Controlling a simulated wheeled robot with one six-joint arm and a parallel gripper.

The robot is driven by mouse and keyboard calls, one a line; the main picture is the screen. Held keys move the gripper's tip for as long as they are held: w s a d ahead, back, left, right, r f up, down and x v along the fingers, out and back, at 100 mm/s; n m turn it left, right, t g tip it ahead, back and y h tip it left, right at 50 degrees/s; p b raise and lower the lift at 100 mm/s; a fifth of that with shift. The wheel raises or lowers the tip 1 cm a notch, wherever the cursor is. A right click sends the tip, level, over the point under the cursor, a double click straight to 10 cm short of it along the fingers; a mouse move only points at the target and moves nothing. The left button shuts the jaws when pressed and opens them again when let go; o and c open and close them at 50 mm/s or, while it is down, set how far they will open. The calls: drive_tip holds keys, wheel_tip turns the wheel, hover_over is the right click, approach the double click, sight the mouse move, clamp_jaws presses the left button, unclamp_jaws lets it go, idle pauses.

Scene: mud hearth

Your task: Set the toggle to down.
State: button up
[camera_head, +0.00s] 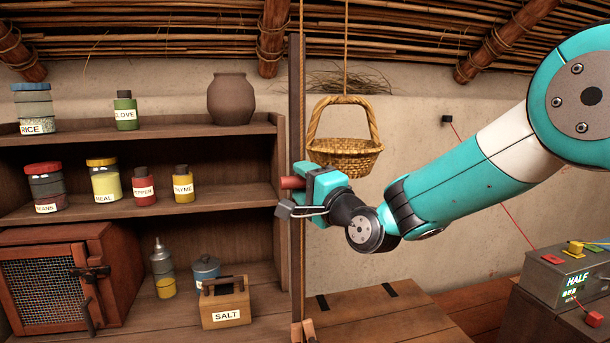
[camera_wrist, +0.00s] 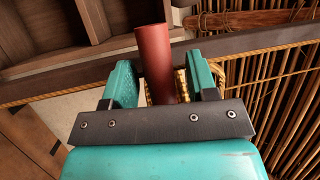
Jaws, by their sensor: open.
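My gripper (camera_head: 303,196) is open in front of the wooden post, its two teal fingers pointing left. A dark red cylinder (camera_head: 291,183) shows at the fingertips. In the wrist view the same red cylinder (camera_wrist: 155,55) stands between the spread fingers (camera_wrist: 167,80), with a gap on at least the right side. A brass-coloured piece (camera_wrist: 181,84) shows beside it. Whether this cylinder is the toggle, I cannot tell; no part is labelled so. A rope (camera_head: 302,250) runs along the post, with a small wooden piece (camera_head: 308,331) at its bottom.
A wicker basket (camera_head: 343,145) hangs on a cord just above and behind my gripper. Shelves with jars (camera_head: 105,182) stand left of the post (camera_head: 295,120).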

drive_tip(key=shift+c, duration=0.5)
clamp_jaws()
wheel_tip(320, 180, down, 32)
drive_tip(key=b, duration=2.7)
drive_tip(key=shift+r, duration=0.2)
drive_tip(key=shift+o, duration=0.5)
unclamp_jaws()
drive_tip(key=shift+r, duration=0.1)
wheel_tip(320, 180, up, 31)
drive_tip(key=p, duration=2.6)
drive_tip(key=shift+r+p, duration=0.1)
drive_tip(key=shift+p, duration=0.25)
drive_tip(key=shift+a, duration=0.1)
